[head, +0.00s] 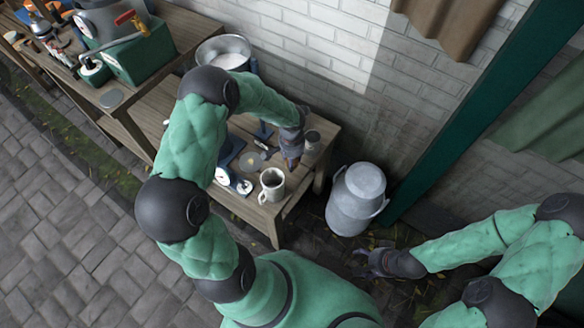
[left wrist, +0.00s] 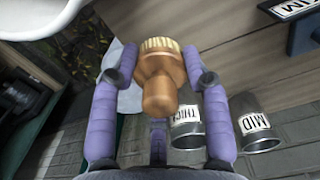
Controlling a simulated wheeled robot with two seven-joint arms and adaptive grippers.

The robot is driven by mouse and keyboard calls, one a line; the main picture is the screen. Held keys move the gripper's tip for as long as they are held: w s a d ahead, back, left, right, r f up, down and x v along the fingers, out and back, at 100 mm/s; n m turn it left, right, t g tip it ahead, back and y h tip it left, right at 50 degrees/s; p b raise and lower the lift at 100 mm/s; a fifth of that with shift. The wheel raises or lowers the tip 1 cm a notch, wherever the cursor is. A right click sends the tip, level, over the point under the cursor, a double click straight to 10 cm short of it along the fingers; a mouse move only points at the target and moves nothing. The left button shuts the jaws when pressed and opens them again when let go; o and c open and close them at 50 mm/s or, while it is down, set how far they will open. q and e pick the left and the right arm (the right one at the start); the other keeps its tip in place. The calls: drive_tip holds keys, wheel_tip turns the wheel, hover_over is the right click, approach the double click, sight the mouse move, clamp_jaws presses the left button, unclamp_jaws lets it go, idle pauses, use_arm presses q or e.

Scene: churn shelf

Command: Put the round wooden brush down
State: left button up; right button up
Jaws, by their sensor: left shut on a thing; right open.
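The round wooden brush (left wrist: 158,85) is between the two purple fingers of my left gripper (left wrist: 157,78) in the left wrist view. It has a brown knob and pale bristles at its far end. In the head view my left gripper (head: 291,160) is over the right part of the low wooden bench (head: 262,220), near a metal cup (head: 312,140) and a pale mug (head: 272,186). The brush is mostly hidden there, and I cannot tell whether it touches the bench. My right gripper (head: 368,263) is open and empty, low beside the milk can.
A grey milk can (head: 356,200) stands on the paving right of the bench. Metal cups marked THICK (left wrist: 187,130) and MID (left wrist: 258,132) show in the left wrist view.

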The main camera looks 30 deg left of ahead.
use_arm(q)
drive_tip(key=shift+f+b, duration=0.9)
drive_tip(key=shift+f, duration=1.5)
drive_tip(key=shift+f, duration=0.15)
drive_tip(key=o, duration=1.2)
drive_tip(key=shift+o, duration=0.2)
